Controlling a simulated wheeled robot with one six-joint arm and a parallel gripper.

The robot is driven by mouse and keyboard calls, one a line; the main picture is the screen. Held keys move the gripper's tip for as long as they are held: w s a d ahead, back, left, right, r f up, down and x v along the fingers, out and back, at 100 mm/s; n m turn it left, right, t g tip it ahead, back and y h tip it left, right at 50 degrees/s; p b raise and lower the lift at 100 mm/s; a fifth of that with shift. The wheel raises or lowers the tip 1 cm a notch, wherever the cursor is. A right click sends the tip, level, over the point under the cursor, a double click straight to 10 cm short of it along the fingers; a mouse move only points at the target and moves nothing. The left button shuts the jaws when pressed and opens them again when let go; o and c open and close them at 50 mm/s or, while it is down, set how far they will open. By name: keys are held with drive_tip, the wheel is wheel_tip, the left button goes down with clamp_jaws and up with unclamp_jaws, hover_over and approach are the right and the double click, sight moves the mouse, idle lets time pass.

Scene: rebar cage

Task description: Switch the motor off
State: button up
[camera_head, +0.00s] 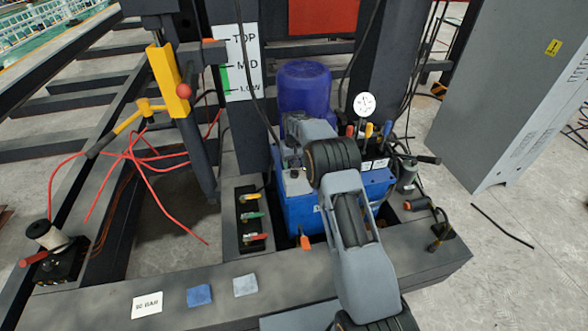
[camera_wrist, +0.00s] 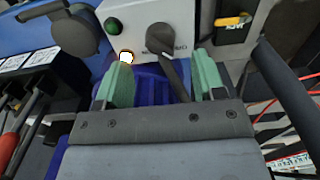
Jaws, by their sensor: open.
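In the wrist view a dark rotary switch (camera_wrist: 161,39) sits on a light switch box (camera_wrist: 204,13). Its long handle points down and to the right, between my gripper's fingers and closer to the right one. My gripper (camera_wrist: 163,63) has green fingers, spread apart and holding nothing. A lit lamp (camera_wrist: 127,57) and a green button (camera_wrist: 113,26) are left of the switch. The blue motor (camera_wrist: 150,83) shows behind the fingers; in the head view the motor (camera_head: 305,85) stands upright behind my arm. There my arm hides most of the switch box, and the fingers are not clear.
A round gauge (camera_head: 364,104) and several coloured levers (camera_head: 369,131) stand right of the motor. A black panel with coloured handles (camera_head: 251,220) is at its left. A yellow post (camera_head: 168,80) and loose red hoses (camera_head: 150,180) are further left. A grey cabinet (camera_head: 500,90) stands right.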

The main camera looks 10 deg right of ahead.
sight(294, 170)
wheel_tip(294, 170, up, 9)
drive_tip(key=p, duration=0.1)
idle(0.7)
